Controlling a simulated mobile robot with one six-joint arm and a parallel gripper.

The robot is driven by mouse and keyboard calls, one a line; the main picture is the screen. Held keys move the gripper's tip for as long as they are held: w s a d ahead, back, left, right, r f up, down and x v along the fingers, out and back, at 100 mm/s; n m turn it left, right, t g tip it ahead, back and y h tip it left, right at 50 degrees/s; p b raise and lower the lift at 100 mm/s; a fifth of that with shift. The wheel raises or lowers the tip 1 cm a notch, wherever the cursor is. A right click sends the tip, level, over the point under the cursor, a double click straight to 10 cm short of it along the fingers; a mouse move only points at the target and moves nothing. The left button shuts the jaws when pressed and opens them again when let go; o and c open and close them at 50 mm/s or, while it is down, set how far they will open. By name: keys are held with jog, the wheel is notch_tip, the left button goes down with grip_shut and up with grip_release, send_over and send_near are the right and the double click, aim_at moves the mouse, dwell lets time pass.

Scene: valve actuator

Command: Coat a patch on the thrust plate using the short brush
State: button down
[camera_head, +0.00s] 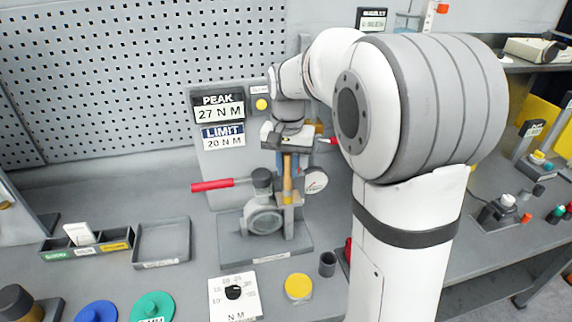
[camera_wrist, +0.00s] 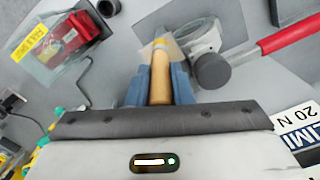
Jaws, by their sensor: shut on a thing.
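My gripper (camera_head: 289,166) points down over the valve actuator. In the wrist view its two blue fingers (camera_wrist: 160,82) are shut on the tan wooden handle of the short brush (camera_wrist: 159,88). In the head view the brush (camera_head: 288,184) hangs upright, its lower end at a small pale block beside the grey round valve body (camera_head: 263,219). A pale flat plate (camera_wrist: 172,48) lies around the brush's far end in the wrist view; it may be the thrust plate. I cannot tell whether the brush touches it, and its bristles are hidden.
A red-handled lever (camera_head: 212,185) sticks out left of the valve, also seen in the wrist view (camera_wrist: 290,40). A round gauge (camera_head: 315,181) stands close to the right. A panel reading PEAK 27 and LIMIT 20 (camera_head: 219,113) is behind. A dial card (camera_head: 233,296) and yellow disc (camera_head: 298,287) lie in front.

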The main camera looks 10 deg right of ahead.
aim_at(288, 154)
notch_tip(288, 154, up, 2)
jog(key=shift+s+p, duration=0.15)
jog(key=shift+p, duration=0.15)
notch_tip(288, 154, up, 2)
jog(key=shift+p, duration=0.85)
jog(key=shift+r+p, duration=1)
jog(key=shift+r, duration=0.85)
